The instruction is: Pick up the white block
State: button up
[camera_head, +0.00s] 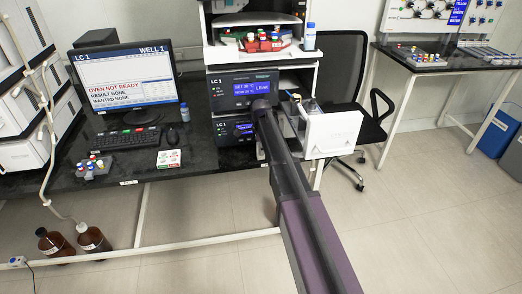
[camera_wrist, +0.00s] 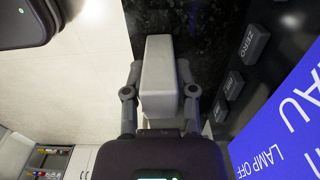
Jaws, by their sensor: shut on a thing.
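The white block (camera_wrist: 160,65) is a plain, long rectangular piece in the middle of the wrist view. My gripper (camera_wrist: 159,82) is shut on it, with one dark finger against each long side. Behind the block is the dark speckled bench top (camera_wrist: 207,45); I cannot tell whether the block touches it or is lifted. In the camera_head view my arm reaches to the front of the LC 1 instrument (camera_head: 230,92), and my gripper and the block cannot be made out there.
The instrument's blue screen (camera_wrist: 280,130) and its buttons (camera_wrist: 256,41) are close on the right in the wrist view. In the camera_head view a white box-like panel (camera_head: 332,134) is right of my arm. A monitor (camera_head: 127,78) and keyboard (camera_head: 122,138) are left.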

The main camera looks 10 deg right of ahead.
jog(key=shift+r, duration=0.1)
notch_tip(320, 180, up, 10)
jog(key=p, duration=1)
jog(key=shift+a, duration=0.1)
dwell(0.7)
